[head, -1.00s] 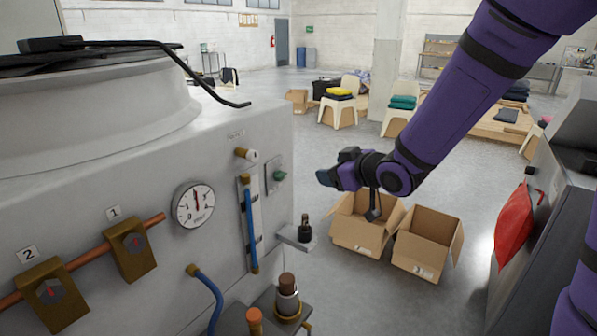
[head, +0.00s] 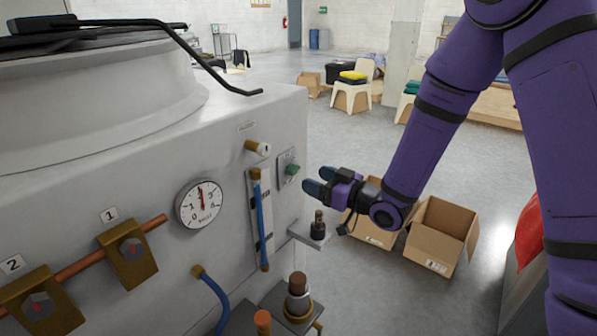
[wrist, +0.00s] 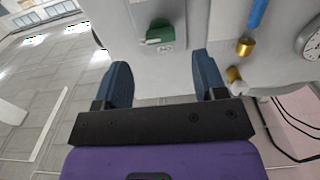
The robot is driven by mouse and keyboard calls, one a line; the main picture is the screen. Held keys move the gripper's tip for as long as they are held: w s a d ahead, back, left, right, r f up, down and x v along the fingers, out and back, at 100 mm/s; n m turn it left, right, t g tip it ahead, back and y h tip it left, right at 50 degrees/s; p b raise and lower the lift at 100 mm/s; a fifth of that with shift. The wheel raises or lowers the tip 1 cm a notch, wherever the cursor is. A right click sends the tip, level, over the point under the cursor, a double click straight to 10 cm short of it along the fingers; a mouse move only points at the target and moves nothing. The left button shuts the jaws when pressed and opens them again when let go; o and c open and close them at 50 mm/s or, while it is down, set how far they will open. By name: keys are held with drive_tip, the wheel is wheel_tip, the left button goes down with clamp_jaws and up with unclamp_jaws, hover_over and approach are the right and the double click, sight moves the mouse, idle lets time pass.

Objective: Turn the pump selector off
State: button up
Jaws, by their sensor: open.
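The pump selector appears to be the green knob (head: 291,169) on a small grey plate at the right end of the washer's front panel. In the wrist view the green knob (wrist: 160,33) shows ahead of my fingers, between them and slightly left of centre. My gripper (head: 311,180) is open and empty, a little right of the knob and apart from it in the head view. Its two blue fingertips (wrist: 162,70) point toward the panel. The marks on the knob's plate are too small to read.
Left of the knob are a blue sight tube (head: 262,225), a round gauge (head: 200,204) and a brass fitting (head: 257,147). A small shelf (head: 304,235) with a dark bottle juts out below my gripper. Open cardboard boxes (head: 441,235) stand on the floor behind.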

sight(297, 171)
drive_tip(key=x, duration=0.6)
drive_tip(key=shift+w+a, duration=0.1)
drive_tip(key=shift+a, duration=0.15)
drive_tip(key=c, duration=0.9)
drive_tip(key=shift+c, duration=0.2)
